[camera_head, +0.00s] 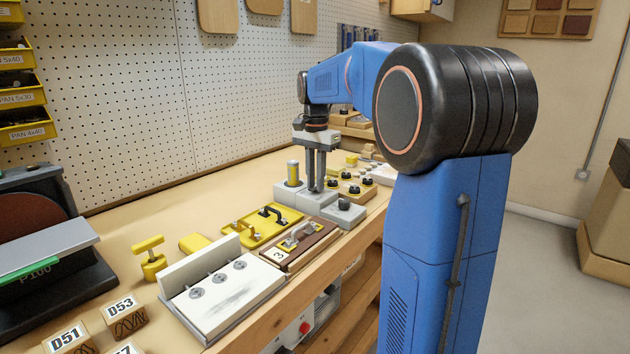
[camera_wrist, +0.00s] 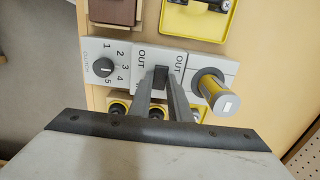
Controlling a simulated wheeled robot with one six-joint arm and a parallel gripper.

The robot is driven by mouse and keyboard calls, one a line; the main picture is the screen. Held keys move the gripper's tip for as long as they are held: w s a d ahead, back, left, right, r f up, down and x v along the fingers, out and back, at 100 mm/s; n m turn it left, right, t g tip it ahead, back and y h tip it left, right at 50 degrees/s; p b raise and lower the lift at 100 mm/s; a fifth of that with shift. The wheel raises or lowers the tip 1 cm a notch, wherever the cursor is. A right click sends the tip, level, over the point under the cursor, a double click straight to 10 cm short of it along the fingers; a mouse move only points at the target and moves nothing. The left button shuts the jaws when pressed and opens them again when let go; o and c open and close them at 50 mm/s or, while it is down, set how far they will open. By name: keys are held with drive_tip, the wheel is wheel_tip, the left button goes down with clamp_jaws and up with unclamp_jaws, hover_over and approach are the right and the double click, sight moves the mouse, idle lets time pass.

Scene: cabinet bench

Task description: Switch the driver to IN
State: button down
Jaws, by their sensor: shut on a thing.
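The driver is a light grey unit (camera_head: 312,201) on the bench; its middle block (camera_wrist: 163,52) shows in the wrist view with the word OUT on both sides of a dark switch (camera_wrist: 160,74). My gripper (camera_head: 316,186) points straight down onto this block. In the wrist view, its fingertips (camera_wrist: 160,84) are closed on the dark switch. A yellow-grey cylinder (camera_wrist: 212,86) stands on the right block.
A yellow tray with a black handle (camera_head: 265,222) and a brown numbered block with a handle (camera_head: 300,240) lie close to the driver. A wooden block with black knobs (camera_head: 355,186) is behind it. The pegboard wall (camera_head: 130,100) bounds the bench's left side.

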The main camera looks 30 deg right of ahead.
drive_tip(key=c, duration=1.6)
unclamp_jaws()
drive_tip(key=shift+c, duration=0.2)
drive_tip(key=shift+r, duration=0.1)
wheel_tip(320, 180, up, 17)
